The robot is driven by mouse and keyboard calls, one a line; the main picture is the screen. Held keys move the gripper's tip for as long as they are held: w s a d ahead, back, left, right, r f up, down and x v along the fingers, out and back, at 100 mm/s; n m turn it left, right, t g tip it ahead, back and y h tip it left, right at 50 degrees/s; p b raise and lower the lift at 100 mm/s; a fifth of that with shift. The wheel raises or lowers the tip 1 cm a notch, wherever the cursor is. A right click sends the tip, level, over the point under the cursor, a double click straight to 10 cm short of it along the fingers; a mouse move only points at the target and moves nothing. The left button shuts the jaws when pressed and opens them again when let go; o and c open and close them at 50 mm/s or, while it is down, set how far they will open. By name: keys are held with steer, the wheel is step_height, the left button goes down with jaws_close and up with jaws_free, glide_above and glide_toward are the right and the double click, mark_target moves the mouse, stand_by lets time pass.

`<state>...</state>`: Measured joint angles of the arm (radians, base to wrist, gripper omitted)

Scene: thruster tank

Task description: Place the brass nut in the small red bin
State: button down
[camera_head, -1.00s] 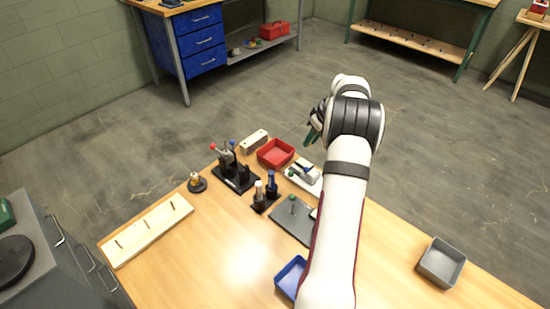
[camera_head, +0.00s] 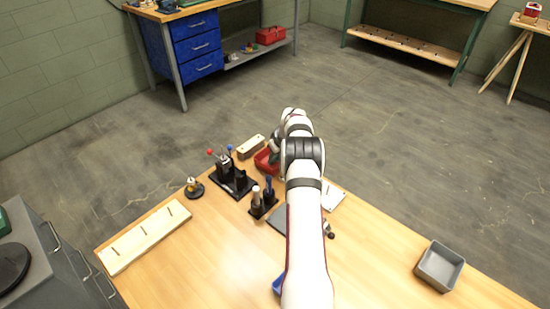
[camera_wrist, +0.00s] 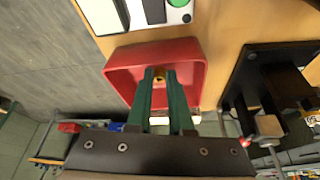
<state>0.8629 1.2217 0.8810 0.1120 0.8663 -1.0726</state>
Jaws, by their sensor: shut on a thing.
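The small red bin (camera_wrist: 192,58) fills the middle of the wrist view, with its open top facing me. In the head view the red bin (camera_head: 263,161) is at the table's far edge, partly hidden by my arm. My gripper (camera_wrist: 159,72) has its green fingers close together over the bin. The brass nut (camera_wrist: 159,80) shows as a small yellow-brown piece between the fingertips. I cannot tell its exact height above the bin floor. In the head view the nut is hidden.
A black stand with upright tools (camera_head: 232,181) is left of the bin, close by. A white tray (camera_head: 333,196) is to the bin's right. A grey bin (camera_head: 439,266) stands at the table's right.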

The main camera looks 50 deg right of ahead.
steer(key=shift+f, duration=0.1)
steer(key=c, duration=0.8)
jaws_free()
